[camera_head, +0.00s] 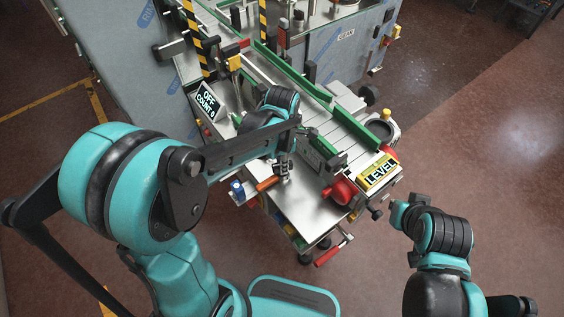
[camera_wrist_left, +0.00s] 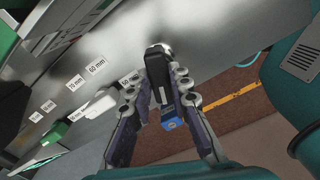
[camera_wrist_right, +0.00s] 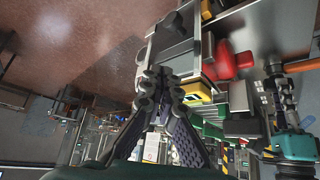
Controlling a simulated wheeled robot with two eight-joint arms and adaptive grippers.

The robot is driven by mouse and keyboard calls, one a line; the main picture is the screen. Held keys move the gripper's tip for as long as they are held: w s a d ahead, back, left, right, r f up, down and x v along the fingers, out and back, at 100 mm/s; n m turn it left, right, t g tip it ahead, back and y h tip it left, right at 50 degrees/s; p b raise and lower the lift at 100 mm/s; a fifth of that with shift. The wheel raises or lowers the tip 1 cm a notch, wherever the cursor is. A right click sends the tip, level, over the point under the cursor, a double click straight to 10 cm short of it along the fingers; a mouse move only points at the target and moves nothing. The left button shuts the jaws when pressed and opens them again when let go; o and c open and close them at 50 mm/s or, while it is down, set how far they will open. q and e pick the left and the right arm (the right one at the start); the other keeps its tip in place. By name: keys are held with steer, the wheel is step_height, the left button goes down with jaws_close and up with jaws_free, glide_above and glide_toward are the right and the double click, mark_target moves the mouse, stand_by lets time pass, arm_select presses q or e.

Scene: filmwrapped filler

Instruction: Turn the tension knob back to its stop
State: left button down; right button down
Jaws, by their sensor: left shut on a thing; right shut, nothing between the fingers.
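My left gripper (camera_head: 283,170) reaches down over the metal deck of the machine. In the left wrist view, its fingers (camera_wrist_left: 156,82) are shut on a black, elongated part (camera_wrist_left: 158,64) at a bright metal surface. This part is probably the tension knob, but no label on it can be read. A blue piece (camera_wrist_left: 171,125) shows below it between the fingers. The head view hides most of the gripped part. My right gripper (camera_wrist_right: 162,82) is shut and empty, apart from the machine; in the head view its arm is at the lower right.
A red knob (camera_head: 342,191) and a yellow LEVEL sign (camera_head: 378,174) are at the conveyor's near end. An orange handle (camera_head: 267,184) is beside my left gripper. A screen (camera_head: 207,101) reads OFF, COUNT 0. Millimetre labels (camera_wrist_left: 96,67) mark the metal. Open floor (camera_head: 480,150) lies to the right.

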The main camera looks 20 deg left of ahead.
arm_select(q)
steer(key=shift+n, duration=0.4)
steer(key=c, duration=1.4)
jaws_free()
steer(key=shift+r, duration=0.1)
step_height(320, 180, up, 12)
